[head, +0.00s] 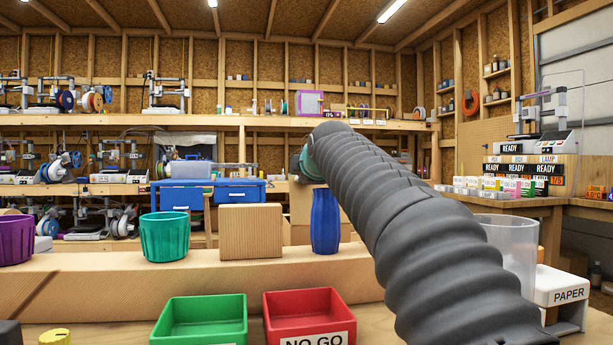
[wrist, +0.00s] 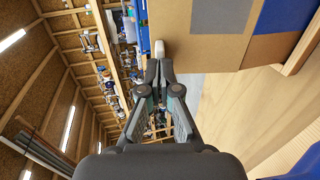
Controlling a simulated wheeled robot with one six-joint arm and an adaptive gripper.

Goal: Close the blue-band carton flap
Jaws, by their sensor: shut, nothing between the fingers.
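The brown carton (wrist: 215,55) fills the upper right of the wrist view, which is turned on its side. It has a grey patch (wrist: 222,16) and a blue band (wrist: 268,14). My gripper (wrist: 158,66) is shut and empty, with its fingertips beside the carton's left edge. I cannot tell whether they touch it. A small pale piece (wrist: 160,48) shows just beyond the tips. I cannot make out the flap's position. In the head view, part of a brown carton (head: 301,218) shows behind the blue vase, and my arm hides my gripper.
On the near wooden ledge (head: 90,268) stand a blue vase (head: 325,222), a wooden block (head: 250,231), a green pot (head: 165,237) and a purple pot (head: 15,240). Green (head: 200,310) and red (head: 308,300) bins sit in front. A clear container (head: 512,250) stands right of my arm.

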